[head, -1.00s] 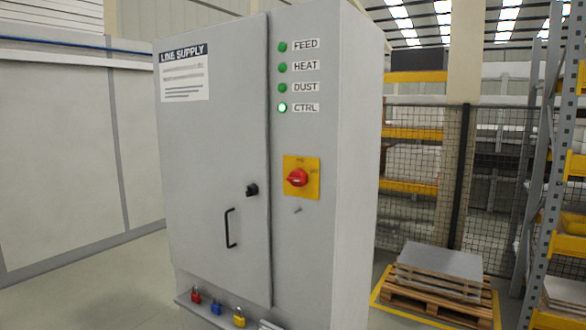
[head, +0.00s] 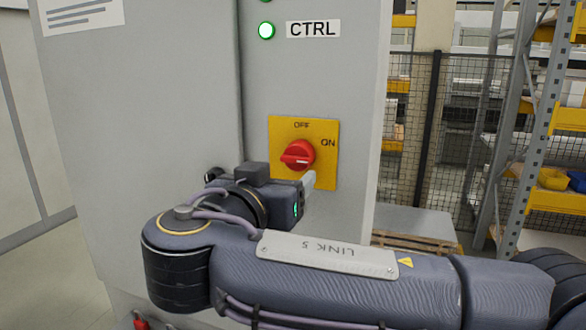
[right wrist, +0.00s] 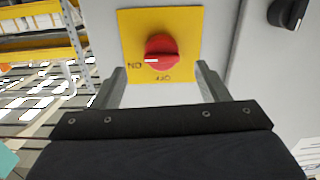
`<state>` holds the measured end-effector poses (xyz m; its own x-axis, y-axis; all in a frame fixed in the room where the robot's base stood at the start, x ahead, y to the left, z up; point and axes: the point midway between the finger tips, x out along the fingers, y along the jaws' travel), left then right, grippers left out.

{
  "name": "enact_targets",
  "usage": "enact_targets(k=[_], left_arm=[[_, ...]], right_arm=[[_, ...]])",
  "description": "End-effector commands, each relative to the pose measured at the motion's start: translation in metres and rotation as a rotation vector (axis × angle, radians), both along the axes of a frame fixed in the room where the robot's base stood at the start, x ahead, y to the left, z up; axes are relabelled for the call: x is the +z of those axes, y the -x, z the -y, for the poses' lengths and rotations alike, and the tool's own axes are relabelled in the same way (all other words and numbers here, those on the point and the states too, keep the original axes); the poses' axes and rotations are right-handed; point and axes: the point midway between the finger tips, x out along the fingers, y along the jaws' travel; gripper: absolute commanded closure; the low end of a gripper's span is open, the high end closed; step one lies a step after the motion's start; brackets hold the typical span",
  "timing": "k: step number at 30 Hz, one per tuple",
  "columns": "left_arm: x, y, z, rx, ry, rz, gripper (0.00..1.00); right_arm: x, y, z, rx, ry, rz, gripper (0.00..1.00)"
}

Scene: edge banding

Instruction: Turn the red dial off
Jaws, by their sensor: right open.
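The red dial (head: 297,155) sits on a yellow plate (head: 325,172) on the cabinet front, marked OFF at the top and ON at the right. Its white mark points to the right, toward ON. It also shows upside down in the right wrist view (right wrist: 161,50), with the mark toward ON at the left. My right gripper (head: 308,182) is just in front of and below the dial. In the wrist view its open fingers (right wrist: 160,74) stand apart on either side of the dial's near edge, empty. My left gripper is out of view.
The CTRL lamp (head: 266,31) above the plate is lit. A black door knob (right wrist: 288,12) is beside the plate in the wrist view, partly hidden by my arm in the head view. A mesh fence (head: 405,125) and a steel rack (head: 520,120) stand at the right.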

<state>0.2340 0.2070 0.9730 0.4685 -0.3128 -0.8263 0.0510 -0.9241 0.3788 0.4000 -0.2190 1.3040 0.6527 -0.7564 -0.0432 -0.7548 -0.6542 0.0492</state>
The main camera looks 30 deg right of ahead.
Motion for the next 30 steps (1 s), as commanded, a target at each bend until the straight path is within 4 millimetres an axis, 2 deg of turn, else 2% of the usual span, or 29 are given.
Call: enact_targets(k=[2, 4, 13, 18, 28, 30], left_arm=[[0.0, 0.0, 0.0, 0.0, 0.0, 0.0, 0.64], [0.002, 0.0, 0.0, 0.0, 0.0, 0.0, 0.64], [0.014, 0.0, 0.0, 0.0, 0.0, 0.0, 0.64], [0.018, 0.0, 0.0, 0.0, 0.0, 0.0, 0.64], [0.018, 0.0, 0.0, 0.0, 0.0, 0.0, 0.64], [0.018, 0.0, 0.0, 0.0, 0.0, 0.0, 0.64]], right_arm=[[0.009, -0.001, -0.005, -0.006, 0.001, 0.053, 0.32], [0.013, -0.004, -0.001, -0.009, 0.001, 0.071, 0.32], [0.013, -0.034, 0.037, -0.011, 0.001, 0.067, 0.32], [0.012, -0.046, 0.05, -0.009, 0.001, 0.067, 0.32], [0.011, -0.05, 0.053, -0.006, 0.002, 0.066, 0.32], [0.011, -0.049, 0.053, -0.006, 0.002, 0.066, 0.4]])
